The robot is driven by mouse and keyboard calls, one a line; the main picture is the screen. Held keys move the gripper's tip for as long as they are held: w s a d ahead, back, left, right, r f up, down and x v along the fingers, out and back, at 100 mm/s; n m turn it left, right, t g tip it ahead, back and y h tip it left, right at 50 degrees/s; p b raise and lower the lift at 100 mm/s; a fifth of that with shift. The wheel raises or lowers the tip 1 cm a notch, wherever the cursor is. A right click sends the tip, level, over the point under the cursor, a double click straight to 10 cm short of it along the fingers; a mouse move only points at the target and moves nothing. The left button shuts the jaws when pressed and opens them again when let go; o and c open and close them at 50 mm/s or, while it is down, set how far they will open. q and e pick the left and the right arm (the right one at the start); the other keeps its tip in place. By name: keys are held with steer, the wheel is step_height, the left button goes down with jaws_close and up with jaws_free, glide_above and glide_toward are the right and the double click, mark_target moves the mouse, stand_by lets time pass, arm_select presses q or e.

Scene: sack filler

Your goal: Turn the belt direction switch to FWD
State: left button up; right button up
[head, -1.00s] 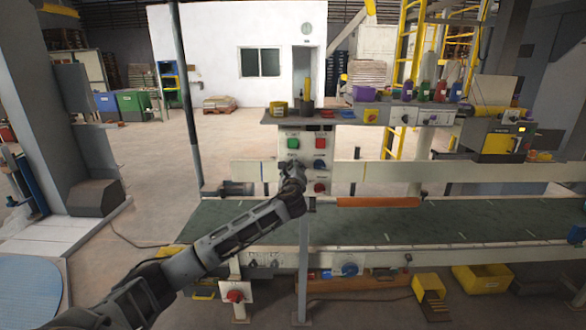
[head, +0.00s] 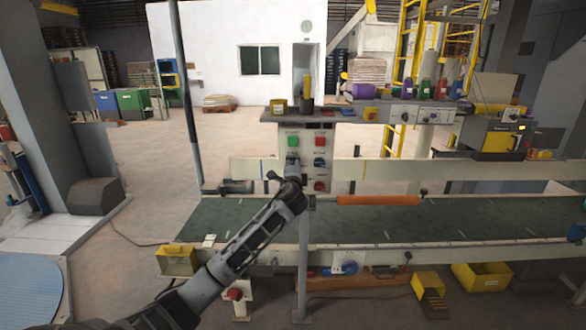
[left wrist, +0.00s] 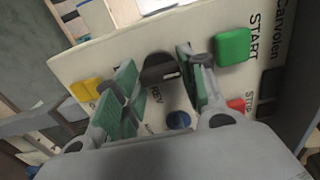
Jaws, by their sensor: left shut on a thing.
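The control panel (head: 320,146) is a pale upright plate behind the belt, with green and red buttons at its top. In the left wrist view the panel (left wrist: 112,52) is tilted and close. The belt direction switch, a black knob (left wrist: 158,68) with a small white mark, sits between my finger pads beside the letters REV. A FWD label cannot be made out. My left gripper (left wrist: 152,88), with green pads, is shut on this knob. In the head view my left gripper (head: 292,164) is at the panel's left side and hides the switch. My right gripper is not in view.
A green START button (left wrist: 233,46), a red STOP button (left wrist: 236,105), a blue button (left wrist: 178,120) and a yellow one (left wrist: 86,91) surround the switch. The green conveyor belt (head: 440,222) runs below the panel, with an orange roller (head: 378,200) to the right.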

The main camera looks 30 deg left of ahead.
arm_select(q)
steer(key=shift+f, duration=0.1)
stand_by(0.4)
steer(key=o, duration=1)
steer(key=v, duration=1.2)
steer(key=shift+s+a, duration=0.1)
steer(key=shift+n, duration=0.5)
